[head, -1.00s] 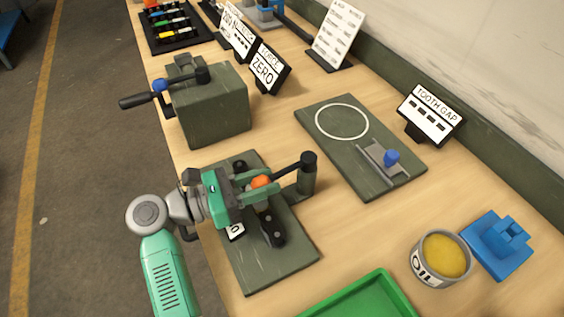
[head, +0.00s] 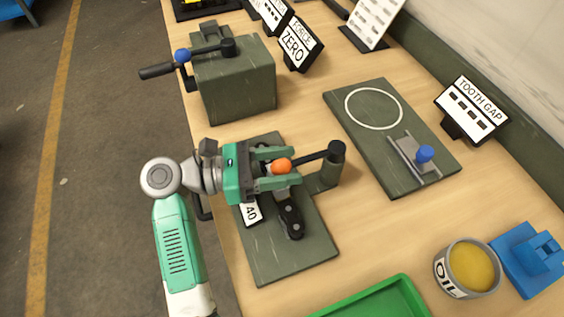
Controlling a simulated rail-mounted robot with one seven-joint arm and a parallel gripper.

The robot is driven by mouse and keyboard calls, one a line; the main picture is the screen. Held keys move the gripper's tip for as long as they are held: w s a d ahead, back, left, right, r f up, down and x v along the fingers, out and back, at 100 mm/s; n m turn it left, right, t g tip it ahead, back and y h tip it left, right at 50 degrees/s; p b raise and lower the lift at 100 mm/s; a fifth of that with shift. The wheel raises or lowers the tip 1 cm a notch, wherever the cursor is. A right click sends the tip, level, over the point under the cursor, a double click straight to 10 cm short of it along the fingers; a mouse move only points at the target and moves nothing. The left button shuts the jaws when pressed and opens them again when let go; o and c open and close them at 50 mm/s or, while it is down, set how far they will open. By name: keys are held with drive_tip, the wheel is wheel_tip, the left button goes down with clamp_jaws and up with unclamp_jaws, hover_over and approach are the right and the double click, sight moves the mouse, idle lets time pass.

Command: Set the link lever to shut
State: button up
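The link lever (head: 312,158) is a black arm with an orange knob (head: 281,165). It runs left from the top of a dark post on a green base plate (head: 290,259). My gripper (head: 284,167) is at the knob, with one finger on the far side of it and one on the near side. The fingers stand apart and look open around the knob; contact is hard to tell. A black chain link (head: 291,218) lies on the plate below the gripper, partly hidden by it. A small white tag with "40" (head: 251,213) is beside it.
A green block with a blue-knobbed lever (head: 237,85) stands behind. To the right are a plate with a white ring (head: 373,108) and blue-knobbed slide, a "TOOTH GAP" sign (head: 471,108), an oil tin (head: 467,268) and a blue block (head: 530,258). A green tray (head: 372,300) is at the front.

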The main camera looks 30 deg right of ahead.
drive_tip(key=shift+p+v, duration=0.45)
drive_tip(key=shift+v, duration=3.5)
